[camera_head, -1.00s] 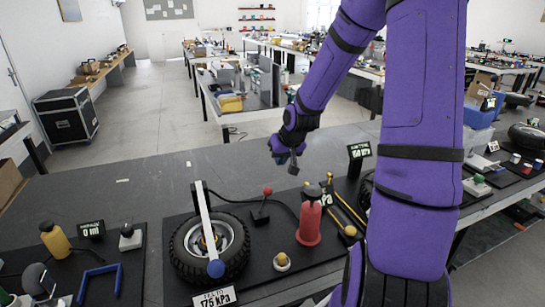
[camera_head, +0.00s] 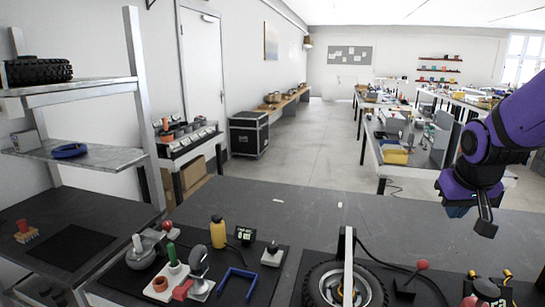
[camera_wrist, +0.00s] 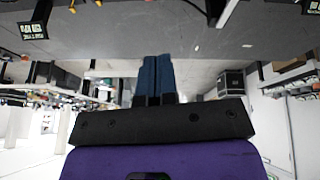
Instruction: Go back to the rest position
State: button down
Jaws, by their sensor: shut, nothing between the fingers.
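My gripper (camera_head: 486,222) is at the right of the head view, at the end of my purple arm. It hangs in the air above the far right part of the dark workbench (camera_head: 300,208), touching nothing that I can see. In the wrist view its two blue fingers (camera_wrist: 157,80) lie side by side, closed together with nothing between them. Part of my arm is cut off by the right edge of the head view.
On the bench are a wheel (camera_head: 322,290) with a white bar, a yellow bottle (camera_head: 218,233), a blue U-shaped frame (camera_head: 238,280) and a red-topped lever (camera_head: 421,266). A shelf (camera_head: 85,150) stands at left. A black case (camera_head: 248,134) stands on the floor. The bench's middle back is clear.

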jog(key=s+a+r+y, duration=0.1)
jog(key=s+a+r, duration=0.2)
jog(key=s, duration=0.6)
jog(key=s+a+r+n, duration=0.1)
jog(key=s+a+r, duration=0.3)
jog(key=s+r, duration=0.2)
jog(key=s, duration=0.2)
jog(key=shift+s+a+n+t+y, duration=0.15)
jog(key=shift+s+n+t+y, duration=0.15)
jog(key=shift+s+t+y, duration=0.1)
jog(key=shift+w+r, duration=0.1)
jog(key=shift+w, duration=0.05)
